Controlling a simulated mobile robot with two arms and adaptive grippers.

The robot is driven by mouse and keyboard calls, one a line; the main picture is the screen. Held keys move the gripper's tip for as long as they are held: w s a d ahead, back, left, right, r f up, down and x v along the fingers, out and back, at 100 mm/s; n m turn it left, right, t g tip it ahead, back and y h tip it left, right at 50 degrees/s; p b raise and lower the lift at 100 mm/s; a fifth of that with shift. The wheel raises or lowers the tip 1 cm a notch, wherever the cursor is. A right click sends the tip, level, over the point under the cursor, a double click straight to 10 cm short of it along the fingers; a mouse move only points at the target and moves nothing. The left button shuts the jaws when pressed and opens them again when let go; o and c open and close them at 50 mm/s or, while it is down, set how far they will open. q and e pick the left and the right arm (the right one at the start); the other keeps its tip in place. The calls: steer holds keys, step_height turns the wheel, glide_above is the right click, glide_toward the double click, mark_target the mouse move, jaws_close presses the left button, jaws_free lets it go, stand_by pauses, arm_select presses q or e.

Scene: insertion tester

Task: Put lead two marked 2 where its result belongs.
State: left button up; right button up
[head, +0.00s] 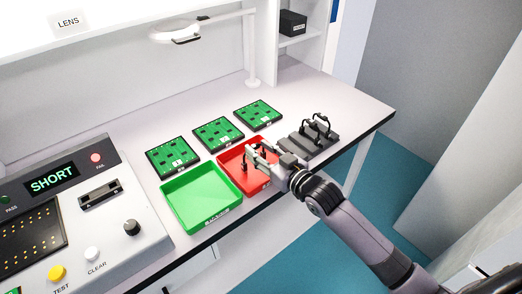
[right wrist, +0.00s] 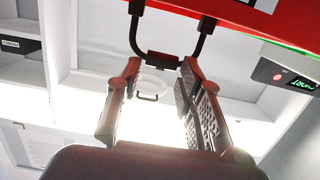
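The red tray (head: 234,161) lies on the bench right of the green tray (head: 201,199). A black U-shaped lead (right wrist: 163,59) stands at the red tray, its two legs reaching to the red surface in the right wrist view; its number is not readable. My right gripper (head: 262,153) is over the red tray. In the right wrist view its fingers (right wrist: 161,84) are spread on either side of the lead's crosspiece, with a gap showing. The tester display (head: 52,178) reads SHORT and the red FAIL lamp (head: 96,158) looks lit. My left gripper is not in view.
More black leads (head: 319,124) stand on a dark grey rack (head: 308,143) right of the red tray. Several green boards, such as the nearest one (head: 173,157), lie behind the trays. A lamp-like magnifier (head: 174,31) overhangs the bench. The bench's front edge runs close by the trays.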

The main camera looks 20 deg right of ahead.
steer(key=shift+o, duration=1)
steer(key=shift+r, duration=0.25)
steer(key=shift+s+d+f, duration=0.1)
steer(key=shift+s+f, duration=0.05)
steer(key=shift+s, duration=0.2)
steer(key=v, duration=1.1)
steer(key=shift+s+d, duration=0.1)
